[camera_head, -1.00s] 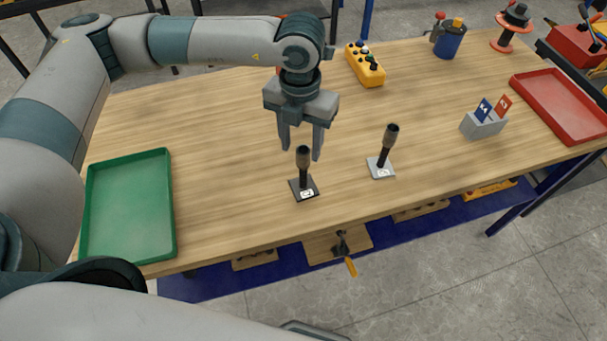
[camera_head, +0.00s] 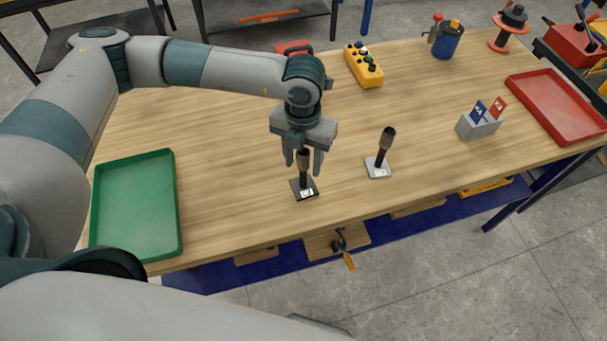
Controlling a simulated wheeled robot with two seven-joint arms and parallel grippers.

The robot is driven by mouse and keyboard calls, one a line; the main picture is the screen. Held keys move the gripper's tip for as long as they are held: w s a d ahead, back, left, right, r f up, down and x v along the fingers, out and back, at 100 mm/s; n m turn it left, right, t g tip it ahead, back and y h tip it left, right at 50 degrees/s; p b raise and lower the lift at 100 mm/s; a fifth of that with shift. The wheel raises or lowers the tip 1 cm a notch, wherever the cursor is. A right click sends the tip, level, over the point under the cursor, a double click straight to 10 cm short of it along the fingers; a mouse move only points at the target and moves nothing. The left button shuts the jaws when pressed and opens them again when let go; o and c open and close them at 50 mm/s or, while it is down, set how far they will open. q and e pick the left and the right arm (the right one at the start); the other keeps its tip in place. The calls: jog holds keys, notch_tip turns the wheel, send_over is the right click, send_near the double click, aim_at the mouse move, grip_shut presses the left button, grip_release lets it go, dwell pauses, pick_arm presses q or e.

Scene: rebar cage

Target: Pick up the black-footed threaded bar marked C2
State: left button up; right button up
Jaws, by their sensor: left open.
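The black-footed threaded bar (camera_head: 303,180) stands upright on the wooden table, a little right of the green tray. Its square black foot carries a white label whose letters are too small to read surely. A second threaded bar (camera_head: 384,153) with a light grey foot stands upright to the right, clear of the gripper. My right gripper is not in view.
A green tray (camera_head: 177,215) lies at the left and a red tray (camera_head: 520,91) at the right. A grey holder (camera_head: 477,127) with blue and red cards stands near the red tray. A yellow button box (camera_head: 364,66) lies at the back. Table between the bars and holder is clear.

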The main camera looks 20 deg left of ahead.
pick_arm(q)
jog(key=shift+f, duration=0.15)
jog(key=shift+c, duration=0.3)
grip_shut()
dwell(1.3)
